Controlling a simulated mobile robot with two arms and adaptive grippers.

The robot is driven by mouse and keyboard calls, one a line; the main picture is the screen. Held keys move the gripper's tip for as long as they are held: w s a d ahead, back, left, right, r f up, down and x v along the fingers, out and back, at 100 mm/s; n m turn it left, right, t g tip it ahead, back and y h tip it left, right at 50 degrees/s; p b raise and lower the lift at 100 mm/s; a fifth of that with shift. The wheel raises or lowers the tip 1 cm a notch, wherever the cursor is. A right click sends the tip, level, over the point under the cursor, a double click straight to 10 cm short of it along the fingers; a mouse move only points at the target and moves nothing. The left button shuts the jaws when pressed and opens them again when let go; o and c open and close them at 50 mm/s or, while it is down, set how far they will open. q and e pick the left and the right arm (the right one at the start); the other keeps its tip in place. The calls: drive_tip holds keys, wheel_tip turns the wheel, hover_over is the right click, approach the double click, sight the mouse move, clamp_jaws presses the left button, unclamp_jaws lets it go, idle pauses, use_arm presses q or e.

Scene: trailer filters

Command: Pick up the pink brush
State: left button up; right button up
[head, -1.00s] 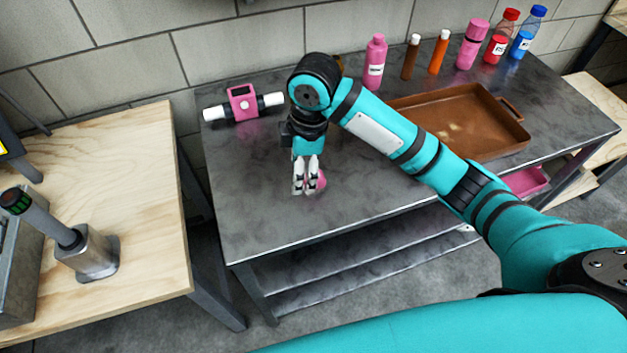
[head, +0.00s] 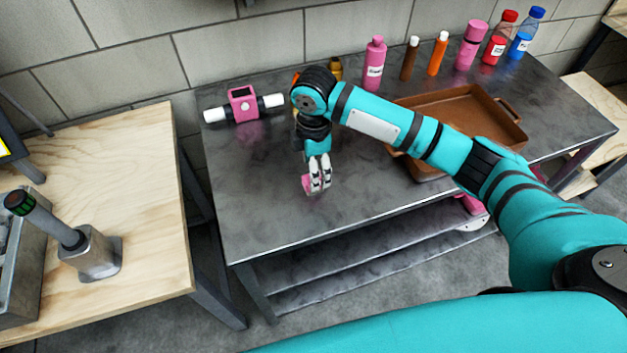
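A small pink object (head: 308,184), likely the pink brush, is at the front left part of the grey metal table (head: 265,205). It is small and partly covered by my fingers, so its full shape is hidden. My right gripper (head: 319,178) points down just above the table top, with its pale fingers right beside or around the pink object. The fingers look close together, but I cannot tell if they grip it. My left gripper is not in view.
A pink device with white ends (head: 244,105) stands at the back left. A brown tray (head: 430,103) is at the right, partly behind my arm. Several bottles, including a pink one (head: 374,65), line the back edge. A wooden bench (head: 140,170) stands left. The table's front left is clear.

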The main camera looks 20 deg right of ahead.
drive_tip(key=shift+w+d+f+p, duration=0.15)
drive_tip(key=shift+f+p, duration=0.1)
drive_tip(key=shift+f, duration=1.25)
drive_tip(key=shift+s+d+f+p, duration=0.1)
drive_tip(key=shift+f+p, duration=0.1)
drive_tip(key=shift+f, duration=1.25)
clamp_jaws()
drive_tip(key=shift+w+r, duration=0.1)
drive_tip(key=shift+r, duration=0.1)
drive_tip(key=shift+r, duration=0.25)
drive_tip(key=r, duration=0.2)
drive_tip(key=shift+s+a+r+b, duration=0.15)
drive_tip(key=shift+s+r+b, duration=0.15)
drive_tip(key=shift+r+b, duration=0.1)
drive_tip(key=s+a+r+b, duration=0.1)
drive_tip(key=s+a, duration=0.3)
drive_tip(key=s, duration=1)
drive_tip(key=shift+s+a+r, duration=0.15)
drive_tip(key=shift+s+r, duration=0.05)
drive_tip(key=shift+s, duration=0.2)
